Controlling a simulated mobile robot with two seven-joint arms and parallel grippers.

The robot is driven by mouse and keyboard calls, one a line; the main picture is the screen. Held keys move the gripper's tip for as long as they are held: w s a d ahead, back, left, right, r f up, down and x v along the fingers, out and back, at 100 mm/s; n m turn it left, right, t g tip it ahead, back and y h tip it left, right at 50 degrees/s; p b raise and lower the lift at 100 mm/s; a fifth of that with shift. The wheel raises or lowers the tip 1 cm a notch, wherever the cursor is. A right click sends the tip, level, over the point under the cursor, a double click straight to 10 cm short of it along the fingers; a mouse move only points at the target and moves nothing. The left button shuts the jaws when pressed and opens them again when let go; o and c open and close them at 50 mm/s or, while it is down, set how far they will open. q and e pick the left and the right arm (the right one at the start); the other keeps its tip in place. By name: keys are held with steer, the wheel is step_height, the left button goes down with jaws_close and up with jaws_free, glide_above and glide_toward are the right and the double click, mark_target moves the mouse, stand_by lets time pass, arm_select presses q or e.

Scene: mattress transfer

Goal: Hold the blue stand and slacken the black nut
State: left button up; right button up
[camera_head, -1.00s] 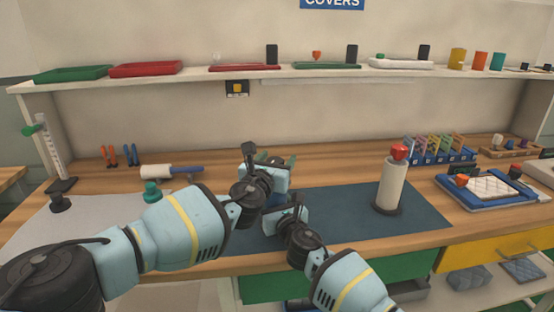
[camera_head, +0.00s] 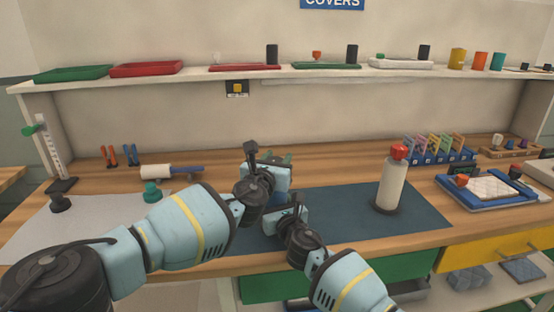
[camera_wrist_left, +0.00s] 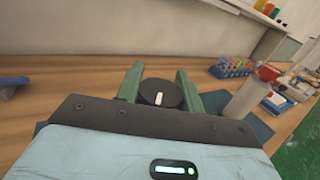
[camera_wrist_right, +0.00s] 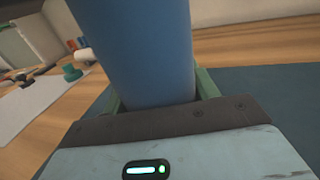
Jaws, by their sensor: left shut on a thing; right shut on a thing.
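The black nut (camera_wrist_left: 160,94) shows as a round black knob with a white mark in the left wrist view. My left gripper (camera_wrist_left: 160,90) is shut on it, a green finger on each side. The blue stand (camera_wrist_right: 145,50) fills the middle of the right wrist view as a thick blue column. My right gripper (camera_wrist_right: 160,95) is shut on the column, its green fingers on either side. In the head view my left gripper (camera_head: 282,162) and right gripper are close together, left one higher, over the left part of the blue-grey mat; the arms and grippers hide most of the stand and nut there.
A white roll on a black base with a red top (camera_head: 393,180) stands on the mat (camera_head: 345,215) to the right. A blue tray with a quilted pad (camera_head: 492,188) lies farther right. A white roller (camera_head: 157,172) and green knob (camera_head: 152,190) lie to the left.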

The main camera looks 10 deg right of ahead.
arm_select(q)
steer(key=n+y, duration=0.1)
steer(key=y, duration=0.1)
steer(key=n+t+y, duration=0.1)
steer(key=n+y, duration=0.1)
steer(key=shift+w+a+t+y, duration=0.1)
steer(key=shift+a+t+y, duration=0.05)
steer(key=shift+t+y, duration=0.2)
steer(key=shift+a+n+y, duration=0.2)
steer(key=shift+n+y, duration=0.4)
steer(key=shift+y, duration=0.35)
steer(key=o, duration=1)
steer(key=shift+s+a, duration=0.2)
steer(key=shift+s, duration=1.8)
steer(key=shift+s+a, duration=0.15)
steer(key=shift+s, duration=1.8)
steer(key=shift+s+a, duration=0.2)
steer(key=shift+s, duration=1.8)
